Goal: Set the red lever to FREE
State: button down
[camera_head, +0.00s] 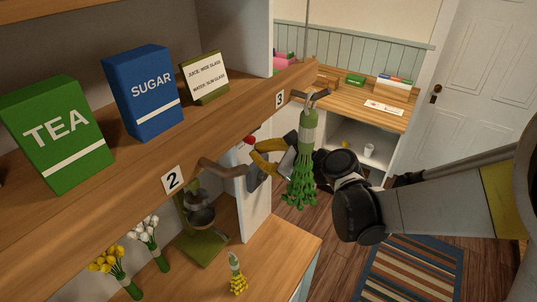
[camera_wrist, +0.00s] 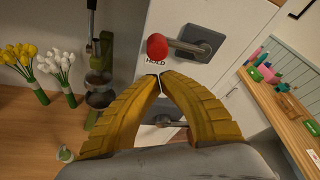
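The red lever shows in the wrist view as a red ball knob (camera_wrist: 157,46) on a metal rod, which runs right to a dark square plate (camera_wrist: 203,42) on a white upright panel. A label reading HOLD (camera_wrist: 156,62) is just below the knob. No FREE label is readable. In the head view a small red part of the knob (camera_head: 249,139) shows beside my gripper (camera_head: 256,158). My yellow fingers (camera_wrist: 160,77) are shut tip to tip and empty, just below the knob and label in the wrist picture. Whether they touch the lever cannot be told.
A green bunch (camera_head: 302,165) hangs from the hook marked 3, close beside my gripper in the head picture. Another hook (camera_head: 222,168) is marked 2. A second metal fitting (camera_wrist: 165,119) is partly hidden behind my fingers. Flowers (camera_head: 117,272) and a green stand (camera_head: 200,247) are on the lower counter.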

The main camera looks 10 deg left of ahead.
jog(key=shift+s+a+r, duration=0.15)
jog(key=shift+s+r, duration=0.2)
jog(key=shift+r, duration=0.35)
jog(key=shift+s, duration=0.1)
